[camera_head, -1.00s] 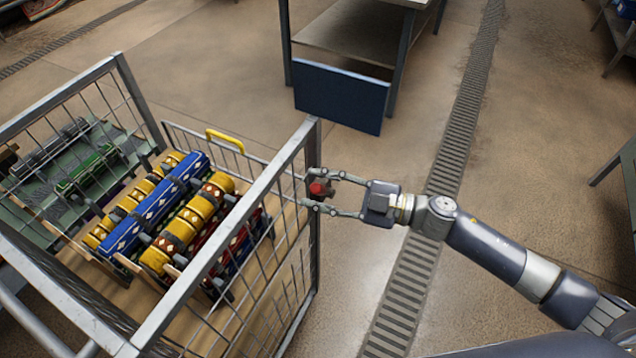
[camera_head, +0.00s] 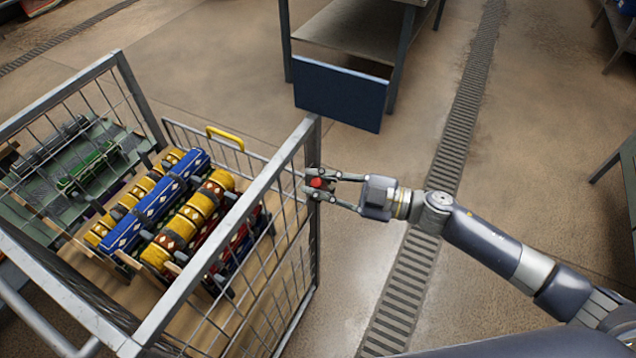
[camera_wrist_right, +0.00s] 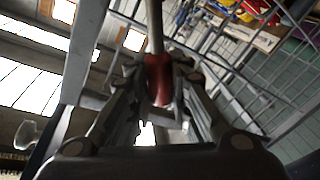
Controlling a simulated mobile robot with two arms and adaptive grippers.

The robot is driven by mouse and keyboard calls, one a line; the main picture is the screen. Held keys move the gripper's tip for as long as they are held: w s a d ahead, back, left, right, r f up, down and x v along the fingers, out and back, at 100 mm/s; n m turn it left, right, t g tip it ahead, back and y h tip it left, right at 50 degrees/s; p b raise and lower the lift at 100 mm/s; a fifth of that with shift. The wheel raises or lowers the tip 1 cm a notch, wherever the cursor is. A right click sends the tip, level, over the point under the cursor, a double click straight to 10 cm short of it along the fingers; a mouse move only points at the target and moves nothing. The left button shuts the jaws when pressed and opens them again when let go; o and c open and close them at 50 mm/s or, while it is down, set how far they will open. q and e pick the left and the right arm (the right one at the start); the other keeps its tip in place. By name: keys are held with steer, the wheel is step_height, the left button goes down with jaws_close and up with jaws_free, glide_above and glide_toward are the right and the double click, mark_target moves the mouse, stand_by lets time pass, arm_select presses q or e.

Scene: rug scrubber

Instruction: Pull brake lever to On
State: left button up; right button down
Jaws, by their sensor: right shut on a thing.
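The brake lever has a red grip (camera_head: 317,183) at the corner post of the wire cart (camera_head: 222,247). In the right wrist view the red grip (camera_wrist_right: 158,78) sits between the fingers, with a grey rod running up from it. My right gripper (camera_head: 314,183) is shut on the red grip, reaching in from the right of the cart. It also shows in the right wrist view (camera_wrist_right: 160,85). The lever's base and any On marking are not readable. My left gripper is not in view.
Rolled rugs in blue (camera_head: 155,200) and yellow (camera_head: 190,225) lie inside the cart, near a yellow handle (camera_head: 225,138). A table with a blue panel (camera_head: 340,95) stands behind. A floor drain grate (camera_head: 455,140) crosses open floor on the right.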

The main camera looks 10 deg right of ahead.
steer(key=w+d+r+m+p, duration=0.1)
steer(key=w+m, duration=0.1)
steer(key=shift+d+r+m, duration=0.2)
steer(key=shift+m, duration=0.2)
steer(key=w+m, duration=0.1)
steer(key=w+d+m, duration=0.1)
steer(key=w+m+t, duration=0.1)
steer(key=m, duration=0.1)
steer(key=shift+d+r+y+p, duration=0.15)
steer(key=shift+d+y+p, duration=0.15)
steer(key=shift+d+p, duration=0.1)
steer(key=w+d+f+m+t+b, duration=0.1)
steer(key=w+d+f+m+b, duration=0.1)
steer(key=w+m, duration=0.3)
steer(key=shift+d+m+t, duration=0.4)
steer(key=shift+d+m, duration=0.35)
steer(key=shift+m, duration=0.75)
steer(key=c, duration=1.5)
jaws_free()
steer(key=shift+o, duration=0.2)
steer(key=shift+d+f, duration=0.1)
steer(key=v, duration=1.2)
